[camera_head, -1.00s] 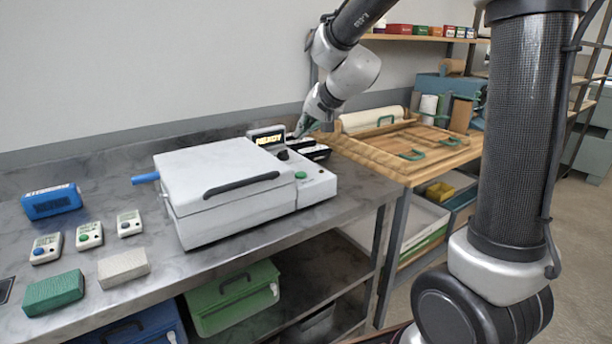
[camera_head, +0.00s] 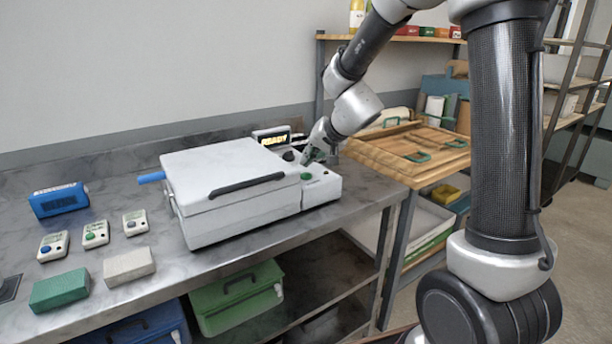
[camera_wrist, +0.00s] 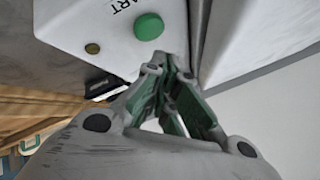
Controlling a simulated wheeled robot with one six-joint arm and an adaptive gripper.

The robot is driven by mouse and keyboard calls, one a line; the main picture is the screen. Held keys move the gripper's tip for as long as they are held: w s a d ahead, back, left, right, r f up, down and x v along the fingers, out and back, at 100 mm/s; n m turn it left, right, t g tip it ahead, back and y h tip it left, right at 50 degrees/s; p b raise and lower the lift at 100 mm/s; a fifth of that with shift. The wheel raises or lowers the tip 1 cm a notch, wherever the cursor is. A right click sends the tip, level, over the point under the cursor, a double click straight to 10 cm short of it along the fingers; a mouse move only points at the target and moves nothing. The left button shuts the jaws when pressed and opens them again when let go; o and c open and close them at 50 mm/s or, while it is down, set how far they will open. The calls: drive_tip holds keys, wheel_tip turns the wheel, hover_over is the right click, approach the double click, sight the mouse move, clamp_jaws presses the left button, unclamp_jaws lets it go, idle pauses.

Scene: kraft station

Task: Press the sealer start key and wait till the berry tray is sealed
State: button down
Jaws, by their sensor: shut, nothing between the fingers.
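The white tray sealer (camera_head: 222,180) stands on the steel bench with its lid down. Its display (camera_head: 272,139) reads READY. The green start key (camera_head: 306,177) is on the right-hand control panel; in the wrist view the green key (camera_wrist: 148,27) sits beside the letters "ART". My gripper (camera_head: 306,160) is just above the panel, behind the key. In the wrist view my gripper (camera_wrist: 165,62) is shut and empty, its tips close below the key in the picture and apparently not on it. The berry tray is not visible.
A blue device (camera_head: 58,200), several small keyed units (camera_head: 96,234), a green block (camera_head: 60,290) and a pale block (camera_head: 129,266) lie left of the sealer. A wooden tray table (camera_head: 400,160) stands to the right. The bench front right of the sealer is clear.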

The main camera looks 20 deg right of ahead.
drive_tip(key=shift+f, duration=0.5)
drive_tip(key=shift+f, duration=0.1)
idle(1.1)
drive_tip(key=shift+f, duration=0.3)
drive_tip(key=shift+f, duration=0.45)
idle(0.5)
drive_tip(key=shift+r, duration=0.85)
drive_tip(key=shift+r, duration=2.55)
